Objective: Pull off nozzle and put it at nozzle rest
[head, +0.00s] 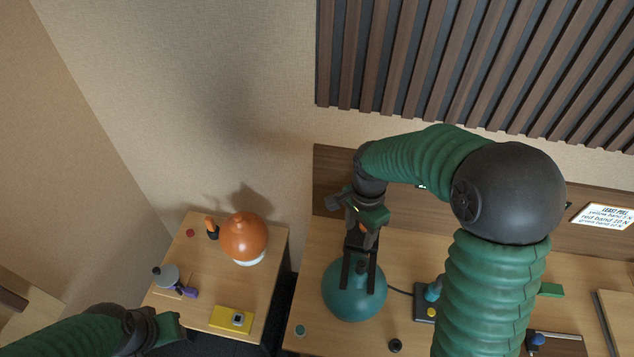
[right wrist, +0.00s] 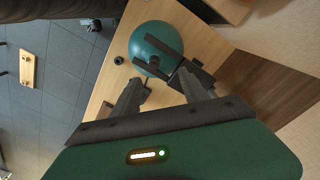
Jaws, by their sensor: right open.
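A round teal vessel (head: 352,300) stands on the right-hand wooden table. My right gripper (head: 358,285) points down over the vessel, open, with a finger on each side of this part. The right wrist view shows the vessel (right wrist: 152,48) beyond the open fingers; contact cannot be told. A dark base with a teal upright piece (head: 433,291) and a yellow button stands right of the vessel. My left gripper (head: 165,328) is at lower left, its fingers unclear.
The left table holds an orange dome (head: 243,236), a yellow block (head: 232,319), and a grey disc-topped item (head: 166,275). A sign (head: 603,216) is at the right. A dark gap separates the tables.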

